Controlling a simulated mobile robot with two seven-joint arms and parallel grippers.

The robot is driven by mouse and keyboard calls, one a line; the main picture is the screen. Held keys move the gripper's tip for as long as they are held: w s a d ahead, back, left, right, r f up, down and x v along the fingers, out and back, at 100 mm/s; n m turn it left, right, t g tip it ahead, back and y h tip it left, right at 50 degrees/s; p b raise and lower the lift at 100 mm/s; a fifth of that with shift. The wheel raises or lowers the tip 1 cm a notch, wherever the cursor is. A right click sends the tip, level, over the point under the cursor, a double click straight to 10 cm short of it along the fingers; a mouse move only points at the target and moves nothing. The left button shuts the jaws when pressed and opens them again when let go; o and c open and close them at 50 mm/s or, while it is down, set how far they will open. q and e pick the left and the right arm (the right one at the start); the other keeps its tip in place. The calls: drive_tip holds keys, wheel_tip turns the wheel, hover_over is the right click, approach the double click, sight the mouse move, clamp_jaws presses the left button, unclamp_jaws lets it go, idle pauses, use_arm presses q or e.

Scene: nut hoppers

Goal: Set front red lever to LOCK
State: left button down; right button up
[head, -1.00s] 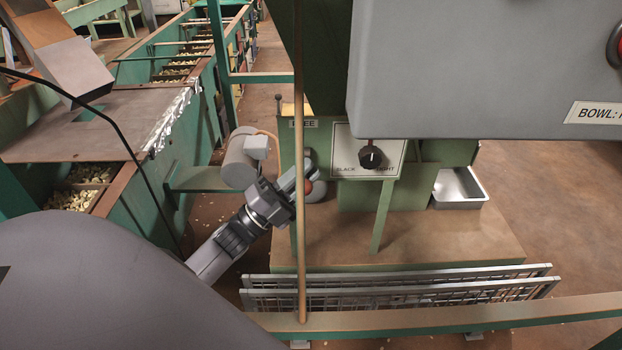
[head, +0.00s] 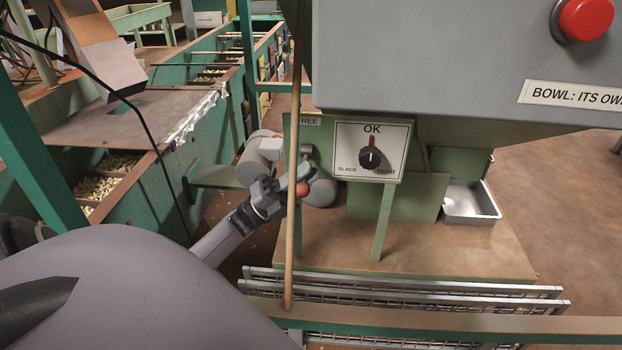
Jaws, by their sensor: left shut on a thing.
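The red lever's round knob (head: 303,188) shows just right of a thin vertical rod, below a small plate marked FREE (head: 308,121) on the green machine. My left gripper (head: 297,184) is at the knob and shut on it. The rod passes in front and hides part of the gripper and of the lever. The lever's shaft is mostly hidden, and I see no LOCK mark. My right gripper is not in view.
The copper-coloured rod (head: 292,230) stands close in front of my left gripper. A dial panel (head: 350,147) marked SLACK, OK and TIGHT is right of it. A grey box (head: 430,60) with a red button (head: 585,18) overhangs. A green rail (head: 450,320) crosses the front.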

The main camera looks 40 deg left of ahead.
use_arm(q)
drive_tip(key=shift+d+f+m+g+h, duration=0.3)
drive_tip(key=shift+m+g+h, duration=0.3)
drive_tip(key=shift+m+h, duration=0.15)
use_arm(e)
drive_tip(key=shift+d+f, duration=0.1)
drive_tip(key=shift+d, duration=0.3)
use_arm(q)
drive_tip(key=shift+m, duration=0.35)
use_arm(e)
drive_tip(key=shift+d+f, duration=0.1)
use_arm(q)
drive_tip(key=c, duration=1.2)
unclamp_jaws()
drive_tip(key=shift+o, duration=0.2)
drive_tip(key=shift+a, duration=0.15)
drive_tip(key=shift+a, duration=0.1)
drive_tip(key=v, duration=0.7)
